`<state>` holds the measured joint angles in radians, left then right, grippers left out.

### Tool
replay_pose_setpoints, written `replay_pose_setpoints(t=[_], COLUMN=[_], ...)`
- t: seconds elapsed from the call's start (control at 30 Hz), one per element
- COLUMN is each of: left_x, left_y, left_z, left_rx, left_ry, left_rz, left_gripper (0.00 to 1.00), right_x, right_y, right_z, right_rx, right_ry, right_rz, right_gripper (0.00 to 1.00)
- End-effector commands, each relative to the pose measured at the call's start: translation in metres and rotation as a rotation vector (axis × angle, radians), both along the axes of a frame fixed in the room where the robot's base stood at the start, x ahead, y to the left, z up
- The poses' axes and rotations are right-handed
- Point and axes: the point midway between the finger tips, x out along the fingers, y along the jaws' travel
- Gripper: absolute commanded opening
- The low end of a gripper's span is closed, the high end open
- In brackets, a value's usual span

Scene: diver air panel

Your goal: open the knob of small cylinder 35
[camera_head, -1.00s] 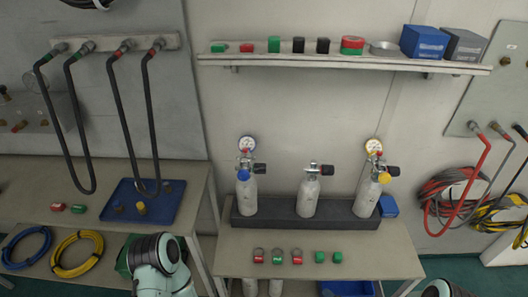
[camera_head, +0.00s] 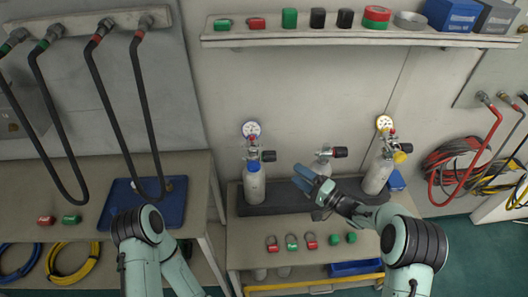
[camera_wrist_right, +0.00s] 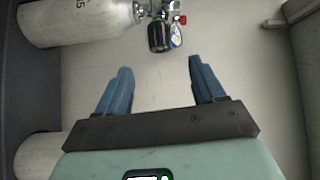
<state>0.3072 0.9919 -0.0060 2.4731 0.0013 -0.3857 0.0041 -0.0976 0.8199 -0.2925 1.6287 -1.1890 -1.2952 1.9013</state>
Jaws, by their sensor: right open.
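Three small grey cylinders stand in a dark rack (camera_head: 290,206) on the bench. The left cylinder (camera_head: 255,186) has a blue collar, a blue-rimmed gauge (camera_head: 250,129) and a black knob (camera_head: 269,156) pointing right. In the right wrist view this cylinder (camera_wrist_right: 80,18) lies across the top left, with a number ending in 5, and its black knob (camera_wrist_right: 160,37) is beyond the fingers. My right gripper (camera_head: 305,178) is open and empty, between the left and middle cylinders (camera_head: 322,170), apart from the knob. It also shows in the right wrist view (camera_wrist_right: 158,82). My left gripper is out of view.
The right cylinder (camera_head: 378,174) has a yellow-rimmed gauge. Padlock-like tags (camera_head: 292,242) and green pieces (camera_head: 343,238) lie on the bench front. A shelf (camera_head: 370,38) with small items runs above. Hoses hang at left over a blue tray (camera_head: 172,207).

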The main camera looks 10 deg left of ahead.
Motion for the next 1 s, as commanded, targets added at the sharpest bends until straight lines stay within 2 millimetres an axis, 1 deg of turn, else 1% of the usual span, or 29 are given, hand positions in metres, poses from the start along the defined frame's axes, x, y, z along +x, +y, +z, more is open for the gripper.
replay_pose_setpoints(t=[0.17,0.4,0.6,0.7,0.8,1.0], left_x=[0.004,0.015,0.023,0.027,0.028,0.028], left_y=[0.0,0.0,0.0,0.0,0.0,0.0], left_z=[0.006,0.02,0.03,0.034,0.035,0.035], left_rx=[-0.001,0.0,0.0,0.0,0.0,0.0], left_ry=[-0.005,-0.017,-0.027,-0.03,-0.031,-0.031], left_rz=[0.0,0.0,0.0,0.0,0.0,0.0], left_gripper=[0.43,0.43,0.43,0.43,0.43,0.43], right_x=[0.013,0.042,0.062,0.068,0.072,0.073], right_y=[0.021,0.064,0.092,0.102,0.107,0.109], right_z=[0.002,0.007,0.009,0.009,0.008,0.007], right_rx=[-0.001,-0.001,-0.002,-0.001,0.0,0.0], right_ry=[-0.001,-0.003,-0.002,-0.002,-0.001,0.0], right_rz=[0.003,0.003,0.0,0.0,-0.001,-0.003], right_gripper=[0.69,0.69,0.69,0.69,0.69,0.69])
